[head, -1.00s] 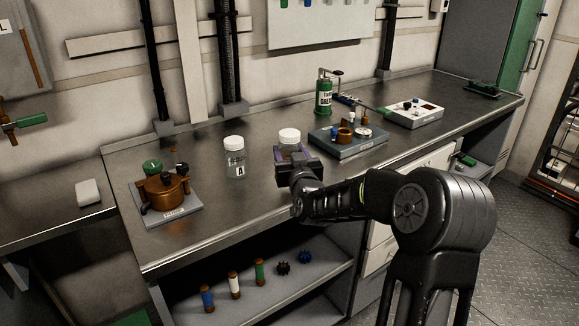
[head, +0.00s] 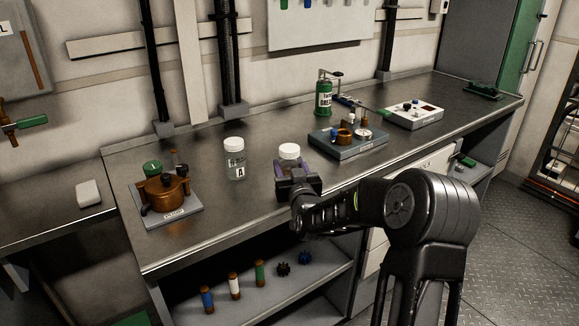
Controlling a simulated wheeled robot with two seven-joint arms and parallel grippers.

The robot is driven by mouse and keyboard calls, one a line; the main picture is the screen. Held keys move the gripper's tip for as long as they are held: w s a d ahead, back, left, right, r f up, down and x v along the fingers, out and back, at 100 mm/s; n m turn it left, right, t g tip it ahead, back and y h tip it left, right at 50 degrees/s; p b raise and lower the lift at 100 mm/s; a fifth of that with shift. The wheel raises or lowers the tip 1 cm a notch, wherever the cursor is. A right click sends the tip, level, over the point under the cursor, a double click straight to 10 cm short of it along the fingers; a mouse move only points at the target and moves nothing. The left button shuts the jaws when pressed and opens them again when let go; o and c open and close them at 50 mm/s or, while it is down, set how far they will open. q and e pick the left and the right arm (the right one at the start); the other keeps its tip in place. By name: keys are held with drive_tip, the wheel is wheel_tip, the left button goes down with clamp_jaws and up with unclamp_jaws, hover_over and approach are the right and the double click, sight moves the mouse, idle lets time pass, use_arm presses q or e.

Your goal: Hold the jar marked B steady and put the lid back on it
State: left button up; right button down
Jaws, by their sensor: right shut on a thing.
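A clear jar (head: 290,162) with a white lid (head: 289,151) on its top stands upright at the middle of the bench, near the front edge. Its label is hidden behind my gripper, so I cannot read a B on it. My right gripper (head: 294,171) is shut on this jar from the front, with its fingers on either side of the body. I cannot tell whether the jar's base touches the bench. My left gripper is not in view.
A jar marked A (head: 235,166) with a white lid stands to the left. A copper pot on a grey base (head: 168,213) is farther left. A grey fixture (head: 348,143), a green bottle (head: 324,96) and a white box (head: 413,116) stand to the right. Bench between the jars is clear.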

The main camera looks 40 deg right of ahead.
drive_tip(key=shift+f, duration=0.15)
drive_tip(key=c, duration=0.6)
unclamp_jaws()
drive_tip(key=shift+r, duration=0.2)
drive_tip(key=b+v, duration=0.1)
drive_tip(key=v, duration=1.1)
